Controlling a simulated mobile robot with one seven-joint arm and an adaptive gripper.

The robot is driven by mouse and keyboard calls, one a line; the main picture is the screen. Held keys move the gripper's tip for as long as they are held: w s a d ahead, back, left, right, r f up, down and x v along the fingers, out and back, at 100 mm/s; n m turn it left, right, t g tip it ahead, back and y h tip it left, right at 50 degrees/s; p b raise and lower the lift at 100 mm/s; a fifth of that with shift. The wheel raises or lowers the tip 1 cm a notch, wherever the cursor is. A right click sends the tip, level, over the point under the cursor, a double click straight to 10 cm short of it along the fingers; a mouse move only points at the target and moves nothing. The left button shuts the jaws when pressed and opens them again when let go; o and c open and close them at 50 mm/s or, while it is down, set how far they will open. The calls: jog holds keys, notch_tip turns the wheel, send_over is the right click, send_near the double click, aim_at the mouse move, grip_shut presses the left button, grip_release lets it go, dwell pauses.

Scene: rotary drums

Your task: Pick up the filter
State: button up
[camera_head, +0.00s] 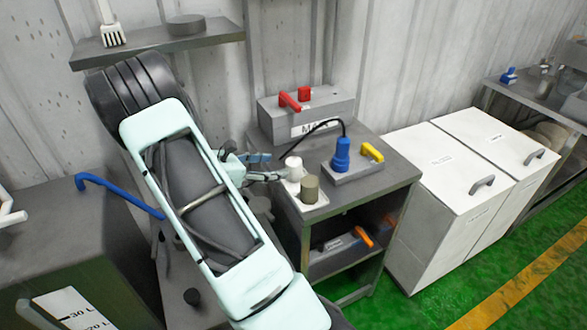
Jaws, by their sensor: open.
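Two small cylinders stand upright on a white tray (312,207) at the left front of the grey table: a white one (293,170) and an olive-brown one (310,189). I cannot tell for sure which is the filter. My gripper (280,167) is open, just left of the white cylinder, with its fingers pointing right toward it. At this size I cannot tell whether a finger touches the cylinder. My pale green arm covers the area left of the table.
On the grey table (385,165) stand a grey box with red handles (305,112) and a blue device with a black cable (341,158) beside a yellow handle (372,151). White cabinets (440,175) stand right. A blue hooked rod (120,190) is left.

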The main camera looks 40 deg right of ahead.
aim_at(289, 164)
jog(key=x, duration=0.3)
jog(key=p+x, duration=0.1)
jog(key=x, duration=0.2)
jog(key=shift+r, duration=0.25)
jog(key=shift+c, duration=0.4)
jog(key=c, duration=1.2)
jog(key=shift+o, duration=0.2)
jog(key=shift+r, duration=0.1)
